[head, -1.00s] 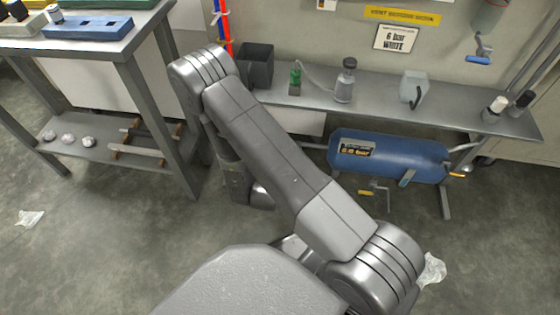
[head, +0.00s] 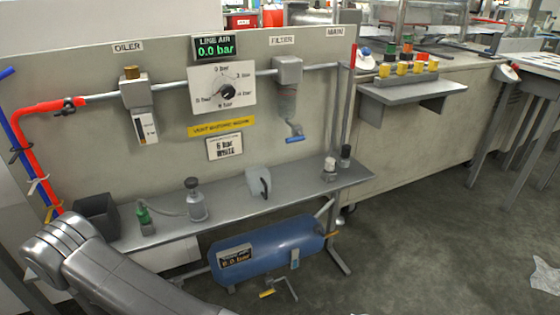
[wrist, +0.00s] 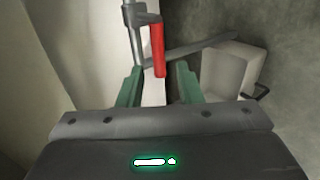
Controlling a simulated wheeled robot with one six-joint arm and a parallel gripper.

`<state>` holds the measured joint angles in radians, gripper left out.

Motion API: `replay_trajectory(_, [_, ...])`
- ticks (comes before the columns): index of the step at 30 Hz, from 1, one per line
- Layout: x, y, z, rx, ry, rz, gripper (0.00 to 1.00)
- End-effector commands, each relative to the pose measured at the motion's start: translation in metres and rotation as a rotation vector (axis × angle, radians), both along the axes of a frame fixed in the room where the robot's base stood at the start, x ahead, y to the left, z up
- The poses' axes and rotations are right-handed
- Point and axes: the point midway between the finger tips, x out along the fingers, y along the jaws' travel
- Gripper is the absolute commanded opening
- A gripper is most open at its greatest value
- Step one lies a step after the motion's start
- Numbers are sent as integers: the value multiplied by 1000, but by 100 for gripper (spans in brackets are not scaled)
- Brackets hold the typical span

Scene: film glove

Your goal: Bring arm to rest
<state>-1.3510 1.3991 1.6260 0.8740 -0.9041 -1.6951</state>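My arm (head: 95,270) shows only in part at the lower left of the head view, as a grey rounded joint and link; the rest is cut off by the frame edge. My gripper (wrist: 158,66) is out of the head view. In the wrist view its two green fingers stand apart, with no object clamped between them. A red handle (wrist: 158,48) on a grey metal rod lies in line with the gap, seemingly beyond the fingertips. I cannot tell its exact distance.
A grey shelf (head: 230,215) runs below the panel, bearing a dark bin (head: 97,216), a green bottle (head: 145,219), a metal bottle (head: 195,200) and a pale jug (head: 258,182). A blue tank (head: 268,250) sits underneath. The line-air display (head: 214,48) reads 0.0 bar. Open floor (head: 430,240) lies right.

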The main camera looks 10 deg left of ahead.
Motion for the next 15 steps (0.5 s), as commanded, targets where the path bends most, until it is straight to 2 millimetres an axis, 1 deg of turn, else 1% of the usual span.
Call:
replay_trajectory(1, [8,4,-9,1,0,-4,32])
replay_trajectory(3, [17,9,-16,1,0,-4,32])
replay_trajectory(9, [36,20,-29,1,-1,-1,32])
replay_trajectory(11, [38,22,-31,-1,0,1,32])
replay_trajectory(15, [37,22,-28,13,8,2,32])
